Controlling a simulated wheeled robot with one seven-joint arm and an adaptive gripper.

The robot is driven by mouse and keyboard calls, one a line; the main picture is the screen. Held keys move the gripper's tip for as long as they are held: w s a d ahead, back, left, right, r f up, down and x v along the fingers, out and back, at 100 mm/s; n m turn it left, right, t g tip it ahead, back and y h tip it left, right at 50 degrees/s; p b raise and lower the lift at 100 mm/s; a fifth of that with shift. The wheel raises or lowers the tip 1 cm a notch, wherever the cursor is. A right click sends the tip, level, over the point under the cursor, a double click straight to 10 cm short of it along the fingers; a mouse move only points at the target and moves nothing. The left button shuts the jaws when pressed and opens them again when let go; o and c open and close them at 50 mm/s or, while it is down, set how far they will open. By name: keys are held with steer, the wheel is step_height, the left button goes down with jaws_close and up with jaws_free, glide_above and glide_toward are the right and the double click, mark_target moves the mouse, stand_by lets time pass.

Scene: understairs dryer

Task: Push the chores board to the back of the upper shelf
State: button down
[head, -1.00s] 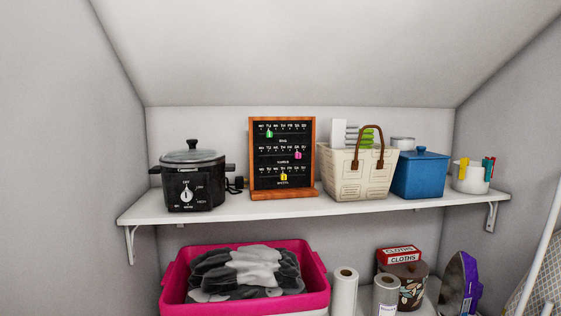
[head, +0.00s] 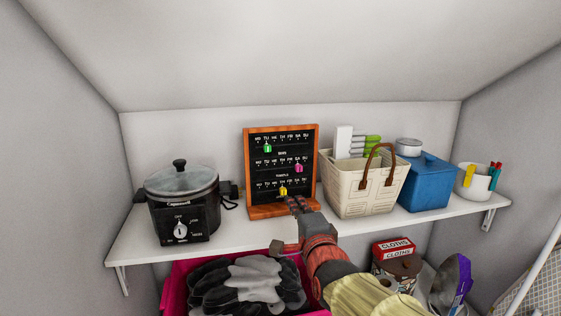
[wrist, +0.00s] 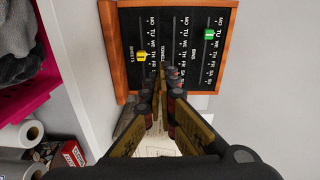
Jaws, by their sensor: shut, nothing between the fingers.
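The chores board (head: 262,175) has an orange-brown wooden frame, a black face with weekday rows, and green, pink and yellow markers. It stands upright on the white upper shelf (head: 235,232), between a black slow cooker and a cream basket. It also fills the top of the wrist view (wrist: 188,50), turned sideways. My gripper (head: 294,204) is shut and empty, with its tips in front of the lower right part of the board. In the wrist view the fingertips (wrist: 160,77) overlap the board's face. I cannot tell whether they touch it. The gripper hides part of the board's base.
The slow cooker (head: 182,212) stands left of the board. The cream basket (head: 345,190) is close on the right, then a blue box (head: 428,188) and a white pot (head: 475,183). A pink bin (head: 176,285) of dark cloth sits below. The sloped ceiling hangs above.

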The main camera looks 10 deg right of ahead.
mark_target(281, 174)
steer(key=w+p, duration=0.1)
steer(key=w, duration=0.3)
steer(key=w+p, duration=0.1)
steer(key=w, duration=0.4)
steer(key=w+p, duration=0.2)
steer(key=w, duration=0.3)
steer(key=shift+w+d+r, duration=0.15)
steer(key=shift+r, duration=0.2)
steer(key=shift+w, duration=0.1)
steer(key=shift+w+f+b, duration=0.1)
steer(key=shift+w+b, duration=0.3)
steer(key=shift+b, duration=0.1)
steer(key=w+b, duration=0.5)
steer(key=w, duration=0.4)
steer(key=shift+w, duration=0.35)
steer(key=shift+d, duration=0.1)
